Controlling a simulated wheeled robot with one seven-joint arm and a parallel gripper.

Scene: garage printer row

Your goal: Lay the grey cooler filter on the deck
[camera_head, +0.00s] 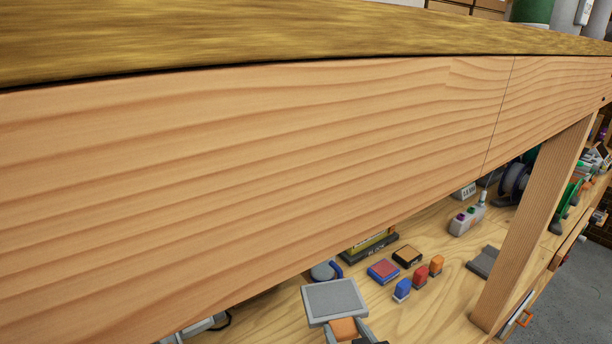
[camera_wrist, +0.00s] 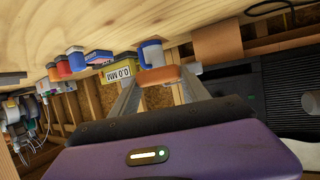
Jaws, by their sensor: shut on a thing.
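The grey cooler filter (camera_head: 335,300) is a flat grey square plate with a lighter rim, at the bottom middle of the head view. An orange block (camera_head: 343,328) is at its near edge. My gripper (camera_head: 343,333) is shut on this orange part and holds the plate over the lower wooden surface. In the wrist view my gripper (camera_wrist: 159,84) has its two grey fingers on either side of the orange part (camera_wrist: 158,74); the grey plate cannot be made out clearly there. Which surface is the deck cannot be told for sure.
A thick wooden beam (camera_head: 250,170) covers much of the head view above the lower surface (camera_head: 435,235). On that surface are small blue (camera_head: 401,290), red (camera_head: 420,277) and orange (camera_head: 436,265) blocks. A wooden post (camera_head: 535,220) stands at the right.

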